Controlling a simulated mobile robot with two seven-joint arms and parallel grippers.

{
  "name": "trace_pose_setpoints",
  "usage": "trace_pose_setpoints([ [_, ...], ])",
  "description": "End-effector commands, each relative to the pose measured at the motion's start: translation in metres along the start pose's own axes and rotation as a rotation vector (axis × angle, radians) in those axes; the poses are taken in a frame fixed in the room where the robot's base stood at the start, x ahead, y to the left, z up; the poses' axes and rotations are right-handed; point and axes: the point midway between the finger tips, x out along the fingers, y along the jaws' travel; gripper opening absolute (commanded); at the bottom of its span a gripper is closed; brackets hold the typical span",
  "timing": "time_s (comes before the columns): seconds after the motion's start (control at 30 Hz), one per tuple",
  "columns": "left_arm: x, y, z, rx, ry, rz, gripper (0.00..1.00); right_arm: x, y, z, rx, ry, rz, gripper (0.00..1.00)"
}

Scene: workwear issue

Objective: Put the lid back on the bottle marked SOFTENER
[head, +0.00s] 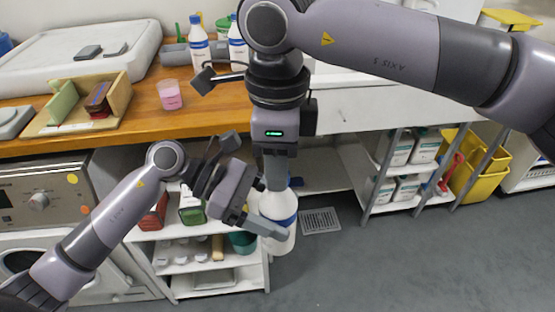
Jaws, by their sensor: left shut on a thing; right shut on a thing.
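A white bottle with a blue band (281,205) is held upright in the air in front of the counter. My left gripper (262,208) is shut on its side. Its marking cannot be read from here. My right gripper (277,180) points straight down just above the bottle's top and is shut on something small. That thing is mostly hidden by the fingers; a bit of blue, probably the lid, shows beside them. Whether it touches the bottle's neck cannot be told.
Two similar white bottles (199,46) stand on the wooden counter (140,114), near a cup of pink liquid (170,95). Below are white shelves (215,282) with several items. A floor drain (320,221) and open floor lie to the right, then yellow bins (478,182).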

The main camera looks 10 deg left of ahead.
Motion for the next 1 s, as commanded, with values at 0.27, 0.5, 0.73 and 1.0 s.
trace_pose_setpoints([
  [0.27,0.0002,-0.0002,-0.0003,0.0,0.001,-0.001,0.0,-0.0007,-0.0008,-0.0001,0.448,-0.002,-0.002,0.05],
  [0.5,0.0002,-0.0003,-0.0004,0.0,0.001,-0.001,0.0,-0.0005,-0.0011,-0.0003,0.835,-0.002,-0.002,0.05],
  [0.73,0.0003,-0.0003,-0.0005,0.0,0.001,-0.001,0.0,-0.0004,-0.0014,-0.0006,1.199,-0.003,-0.002,0.05],
  [1.0,0.0003,-0.0004,-0.0005,0.0,0.001,-0.001,0.0,-0.0001,-0.0012,-0.0008,1.327,-0.002,-0.001,0.36],
])
